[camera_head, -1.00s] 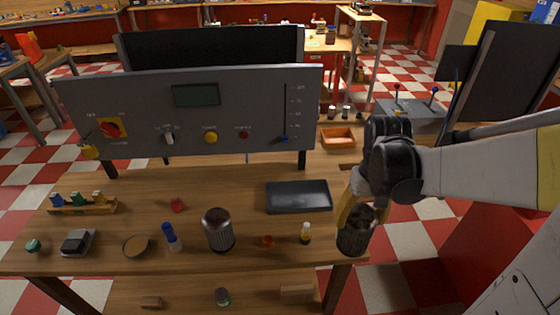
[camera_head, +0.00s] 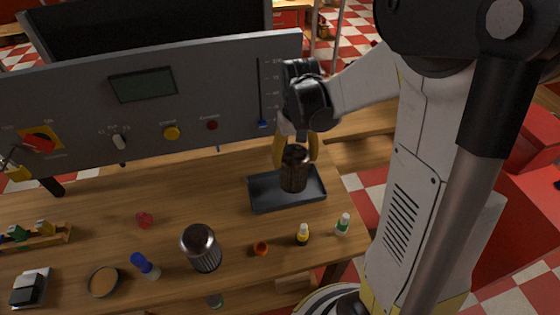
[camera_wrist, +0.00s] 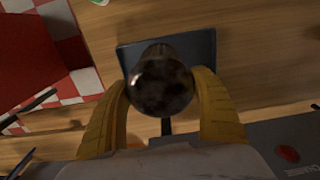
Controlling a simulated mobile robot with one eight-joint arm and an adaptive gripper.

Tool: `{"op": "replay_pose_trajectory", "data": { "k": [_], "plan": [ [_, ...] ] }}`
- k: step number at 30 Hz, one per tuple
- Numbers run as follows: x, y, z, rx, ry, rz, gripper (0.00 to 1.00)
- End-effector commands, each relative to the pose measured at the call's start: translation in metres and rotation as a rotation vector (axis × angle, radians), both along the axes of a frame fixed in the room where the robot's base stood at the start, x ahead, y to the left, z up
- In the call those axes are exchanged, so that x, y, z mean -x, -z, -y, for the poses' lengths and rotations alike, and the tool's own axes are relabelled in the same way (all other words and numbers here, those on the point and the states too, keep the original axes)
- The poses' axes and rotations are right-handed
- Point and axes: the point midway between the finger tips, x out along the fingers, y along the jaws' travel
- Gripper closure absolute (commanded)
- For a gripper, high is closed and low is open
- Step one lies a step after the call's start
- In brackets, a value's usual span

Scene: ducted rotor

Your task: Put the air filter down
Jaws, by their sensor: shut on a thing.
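The air filter (camera_head: 294,170) is a dark, ribbed cylinder with a shiny dark top, upright between my gripper's yellow fingers. My gripper (camera_head: 296,150) is shut on it from above. In the wrist view the filter's round top (camera_wrist: 162,84) sits between the two fingers (camera_wrist: 164,110). The filter is over the dark rectangular tray (camera_head: 262,199), right of its middle in the head view. I cannot tell whether its base touches the tray floor. The tray also shows behind the filter in the wrist view (camera_wrist: 204,48).
A similar ribbed cylinder (camera_head: 201,248) stands on the wooden table. A grey control panel (camera_head: 150,105) stands behind. Bare wood lies left of the tray.

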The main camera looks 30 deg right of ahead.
Motion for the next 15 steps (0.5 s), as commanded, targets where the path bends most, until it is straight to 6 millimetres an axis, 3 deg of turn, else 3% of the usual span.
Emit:
{"op": "replay_pose_trajectory", "data": {
  "k": [6,10,15],
  "plan": [
    [-0.025,0.017,-0.012,0.000,0.000,0.000,0.56],
    [-0.027,0.025,-0.012,0.000,0.001,0.000,0.56],
    [-0.026,0.052,-0.012,0.000,0.001,0.000,0.56]
  ]
}}
